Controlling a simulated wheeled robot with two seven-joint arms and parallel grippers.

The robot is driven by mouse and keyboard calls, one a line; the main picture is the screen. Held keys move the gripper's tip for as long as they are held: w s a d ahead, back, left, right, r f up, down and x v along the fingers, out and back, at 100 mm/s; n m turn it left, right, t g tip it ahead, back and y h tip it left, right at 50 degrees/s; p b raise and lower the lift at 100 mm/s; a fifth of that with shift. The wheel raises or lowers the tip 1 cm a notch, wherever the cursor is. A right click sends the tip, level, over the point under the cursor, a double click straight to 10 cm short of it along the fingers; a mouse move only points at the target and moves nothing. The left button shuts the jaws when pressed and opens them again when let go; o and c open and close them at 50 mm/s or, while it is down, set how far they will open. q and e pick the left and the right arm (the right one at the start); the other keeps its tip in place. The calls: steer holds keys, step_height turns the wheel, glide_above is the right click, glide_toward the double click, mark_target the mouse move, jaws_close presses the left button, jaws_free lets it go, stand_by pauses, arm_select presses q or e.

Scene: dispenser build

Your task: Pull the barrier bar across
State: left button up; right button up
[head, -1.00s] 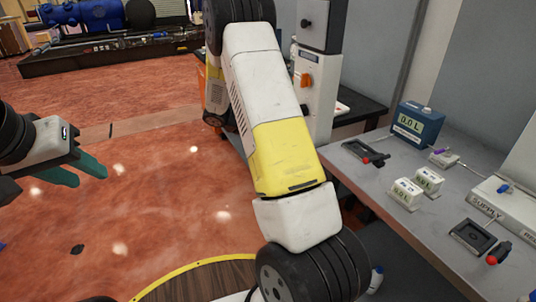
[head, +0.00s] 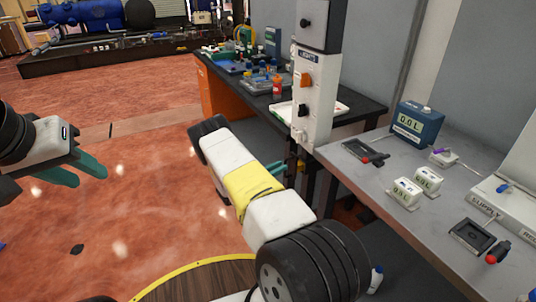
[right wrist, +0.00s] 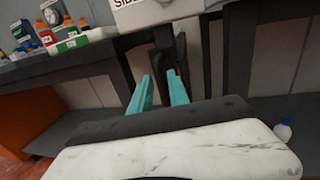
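I cannot clearly make out a barrier bar in either view. In the right wrist view, my right gripper (right wrist: 160,88) has its two teal fingers apart. A dark upright part (right wrist: 165,58) shows beyond the gap between them, below a white box with a partly cut-off label (right wrist: 155,12). I see nothing held. In the head view, the right arm reaches forward to below the white dispenser column (head: 313,95), with its fingers mostly hidden. My left gripper (head: 92,170) is at the far left over open floor, with its teal fingers apart and empty.
A grey bench (head: 400,215) at the right carries a blue display unit (head: 417,125), small white display units and black trays with red knobs. A dark bench (head: 362,110) with bottles and trays stands behind the column.

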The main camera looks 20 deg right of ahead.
mark_target(285, 176)
steer(key=shift+x, duration=1.8)
jaws_close()
